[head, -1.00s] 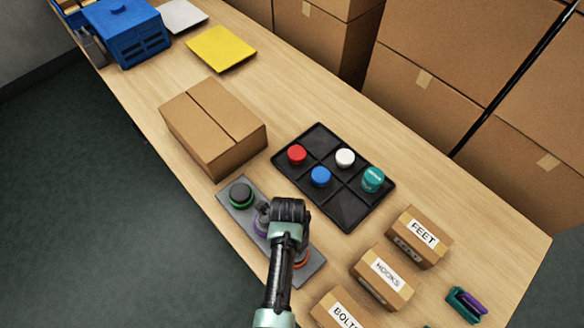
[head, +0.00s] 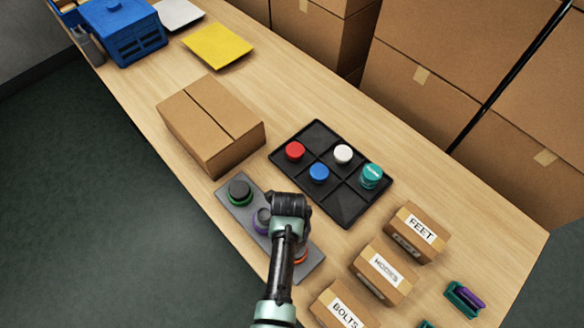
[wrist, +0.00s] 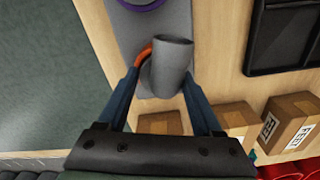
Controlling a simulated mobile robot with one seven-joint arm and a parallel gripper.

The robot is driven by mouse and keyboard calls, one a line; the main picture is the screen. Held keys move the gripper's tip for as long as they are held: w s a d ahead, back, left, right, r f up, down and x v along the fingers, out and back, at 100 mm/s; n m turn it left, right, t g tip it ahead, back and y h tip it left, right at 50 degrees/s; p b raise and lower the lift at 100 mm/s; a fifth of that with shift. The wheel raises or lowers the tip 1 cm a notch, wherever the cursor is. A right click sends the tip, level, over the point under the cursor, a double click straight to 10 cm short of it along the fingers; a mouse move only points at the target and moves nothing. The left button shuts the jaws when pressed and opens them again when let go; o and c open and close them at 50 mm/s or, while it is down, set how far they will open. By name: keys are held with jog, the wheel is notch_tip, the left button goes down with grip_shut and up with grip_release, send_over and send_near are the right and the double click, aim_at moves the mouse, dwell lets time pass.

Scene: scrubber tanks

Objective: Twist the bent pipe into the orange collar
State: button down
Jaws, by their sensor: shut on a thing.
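The grey bent pipe (wrist: 172,66) stands between the blue fingers of my gripper (wrist: 161,80) in the wrist view, its open end up and tilted. My gripper is shut on it. The orange collar (wrist: 143,56) curves around the left side of the pipe's lower part; how deep the pipe sits in it is hidden. In the head view my arm covers the pipe and my fingers, and only a bit of the orange collar (head: 301,256) shows at the right end of the grey base plate (head: 232,207).
The plate also bears a green-ringed fitting (head: 240,191) and a purple-ringed one (head: 262,218). A black tray (head: 345,209) with several coloured caps lies behind. Labelled boxes (head: 384,275) stand to the right, a larger carton (head: 208,128) to the left.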

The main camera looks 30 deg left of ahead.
jog(key=shift+s+d+f, duration=0.25)
jog(key=shift+s+f, duration=0.15)
jog(key=shift+s, duration=0.15)
jog(key=shift+m, duration=0.5)
jog(key=shift+w+f, duration=0.1)
jog(key=shift+c, duration=0.3)
grip_release()
jog(key=shift+w, duration=0.1)
jog(key=shift+o, duration=0.3)
jog(key=shift+w, duration=0.1)
jog(key=shift+a+r, duration=0.15)
jog(key=shift+r, duration=0.05)
